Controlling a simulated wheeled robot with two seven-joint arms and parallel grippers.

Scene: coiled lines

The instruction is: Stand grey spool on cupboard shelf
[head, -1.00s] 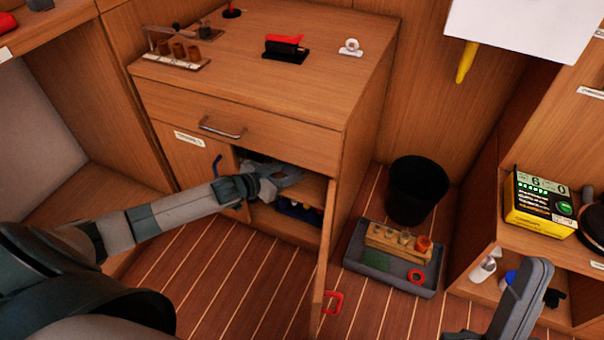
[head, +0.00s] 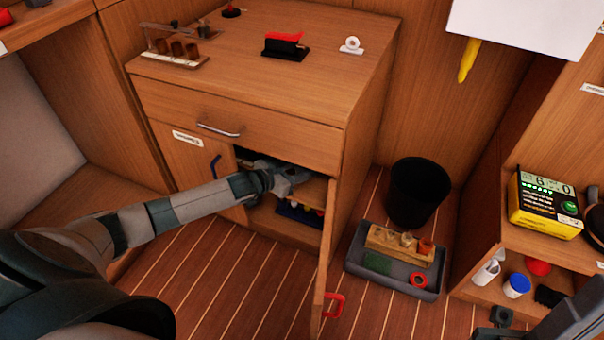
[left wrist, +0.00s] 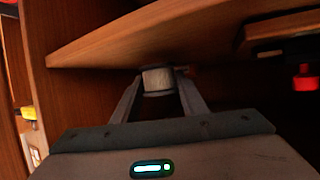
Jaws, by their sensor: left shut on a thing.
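My left gripper (head: 290,176) reaches into the open cupboard (head: 270,238) of the wooden cabinet, at the height of its shelf (head: 314,190). In the left wrist view its fingers (left wrist: 160,88) are shut on the pale grey spool (left wrist: 157,80). The spool sits close to the wooden shelf board (left wrist: 130,38) in that view; I cannot tell whether they touch. In the head view the spool is hidden by the gripper and cabinet. My right gripper (head: 497,322) shows only in part at the bottom right edge.
The cupboard door (head: 325,262) with a red handle (head: 334,305) stands open on the right. Blue items (head: 298,211) lie below the shelf. A grey tray (head: 390,275) and black bin (head: 417,192) stand on the floor to the right.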

